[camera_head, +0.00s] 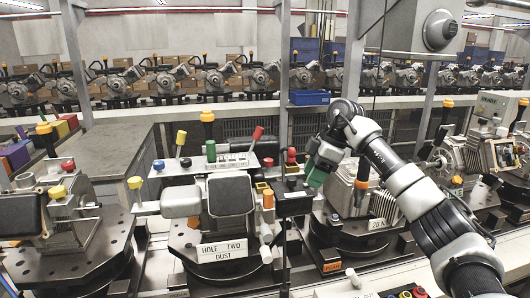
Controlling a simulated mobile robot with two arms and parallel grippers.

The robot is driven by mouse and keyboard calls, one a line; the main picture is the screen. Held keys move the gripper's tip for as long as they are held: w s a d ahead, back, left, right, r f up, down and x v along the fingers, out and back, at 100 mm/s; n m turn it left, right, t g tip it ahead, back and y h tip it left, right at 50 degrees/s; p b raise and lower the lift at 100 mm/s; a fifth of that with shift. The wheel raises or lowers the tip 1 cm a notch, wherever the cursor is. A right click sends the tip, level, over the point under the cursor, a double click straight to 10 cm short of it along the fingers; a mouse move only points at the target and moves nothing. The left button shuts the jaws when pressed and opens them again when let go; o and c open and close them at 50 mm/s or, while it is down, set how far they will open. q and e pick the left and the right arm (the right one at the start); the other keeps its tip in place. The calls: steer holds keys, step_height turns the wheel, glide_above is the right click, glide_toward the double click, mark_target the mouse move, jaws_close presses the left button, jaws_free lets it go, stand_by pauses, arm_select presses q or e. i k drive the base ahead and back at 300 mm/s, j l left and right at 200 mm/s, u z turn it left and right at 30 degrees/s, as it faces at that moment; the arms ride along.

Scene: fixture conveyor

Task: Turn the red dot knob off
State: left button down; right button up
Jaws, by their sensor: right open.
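My right arm comes in from the lower right and bends down at the wrist. Its gripper (320,165) is open, with a green piece at its end, over the fixtures right of the "HOLE TWO DUST" sign. A small red control (418,292) sits on the panel at the bottom edge. I cannot tell which is the red dot knob. My left gripper is out of view.
The "HOLE TWO DUST" sign (222,250) fronts the middle fixture. A dark post with a box (293,205) stands just left of my gripper. A grey cabinet (110,150) stands at the left. Machines line the back.

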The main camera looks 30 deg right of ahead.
mark_target(267, 162)
steer(key=i+l, duration=0.2)
steer(key=i, duration=0.3)
steer(key=i+l, duration=0.15)
steer(key=i, duration=0.35)
